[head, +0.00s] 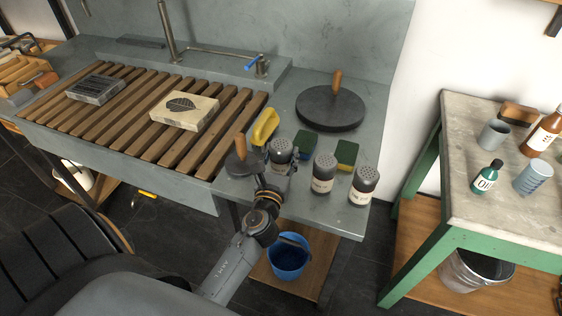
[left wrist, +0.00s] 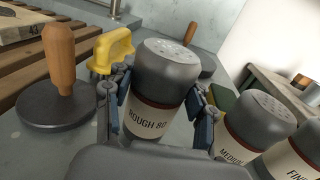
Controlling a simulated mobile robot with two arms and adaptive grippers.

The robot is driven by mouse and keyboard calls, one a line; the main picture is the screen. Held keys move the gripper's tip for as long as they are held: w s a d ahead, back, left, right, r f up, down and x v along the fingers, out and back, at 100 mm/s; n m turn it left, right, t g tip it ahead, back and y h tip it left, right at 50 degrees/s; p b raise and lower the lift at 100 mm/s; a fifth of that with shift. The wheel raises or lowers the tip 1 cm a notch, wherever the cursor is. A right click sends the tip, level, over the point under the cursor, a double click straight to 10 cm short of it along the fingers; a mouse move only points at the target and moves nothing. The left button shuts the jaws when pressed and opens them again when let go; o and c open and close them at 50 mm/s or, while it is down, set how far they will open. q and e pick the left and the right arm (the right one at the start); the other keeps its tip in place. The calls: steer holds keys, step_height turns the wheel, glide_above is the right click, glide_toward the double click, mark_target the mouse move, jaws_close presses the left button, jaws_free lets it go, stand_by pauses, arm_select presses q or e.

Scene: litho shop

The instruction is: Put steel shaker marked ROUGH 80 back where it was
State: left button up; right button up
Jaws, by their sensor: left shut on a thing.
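The steel shaker (head: 281,149) marked ROUGH 80 has a grey perforated top and a pale label. In the left wrist view the shaker (left wrist: 160,85) stands between the fingers of my left gripper (left wrist: 158,115), which is shut on it. In the head view my left gripper (head: 277,168) is at the right end of the sink counter, with the shaker's lower part hidden behind it. I cannot tell whether its base touches the counter. Two similar shakers stand to its right: a middle one (head: 324,173) labelled MEDIUM (left wrist: 258,120) and a right one (head: 364,185) labelled FINE (left wrist: 301,158). My right gripper is not in view.
A dark disc with a wooden handle (head: 240,160) is left of the shaker. A wooden slat rack (head: 130,115) lies left. A blue bucket (head: 288,258) is below.

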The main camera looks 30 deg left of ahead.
arm_select(q)
steer(key=shift+f, duration=0.65)
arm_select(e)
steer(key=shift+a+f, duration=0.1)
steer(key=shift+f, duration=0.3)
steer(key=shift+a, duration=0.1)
arm_select(q)
steer(key=o, duration=1.2)
steer(key=shift+f, duration=0.1)
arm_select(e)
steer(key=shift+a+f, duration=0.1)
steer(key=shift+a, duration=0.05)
